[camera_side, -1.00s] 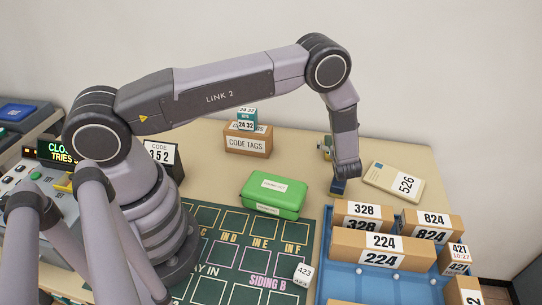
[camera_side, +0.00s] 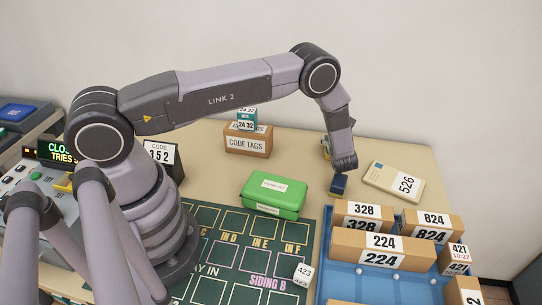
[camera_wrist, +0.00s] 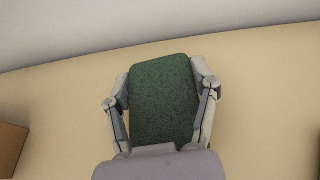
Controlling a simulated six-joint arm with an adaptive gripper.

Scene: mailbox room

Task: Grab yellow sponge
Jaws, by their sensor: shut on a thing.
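In the wrist view my gripper (camera_wrist: 162,110) is shut on a block with a rough dark green face (camera_wrist: 165,95), which looks like the scouring side of the sponge. One finger lies along each side of it. No yellow side of it shows in that view. In the side view my forearm end hangs over the back right of the table and hides most of the gripper.
A small dark blue thing (camera_side: 338,186) is just below my wrist. A parcel marked 526 (camera_side: 396,181) lies to the right, a green case (camera_side: 274,196) to the left. A blue tray (camera_side: 340,284) holds several boxes in front. The CODE TAGS box (camera_side: 248,142) stands farther left.

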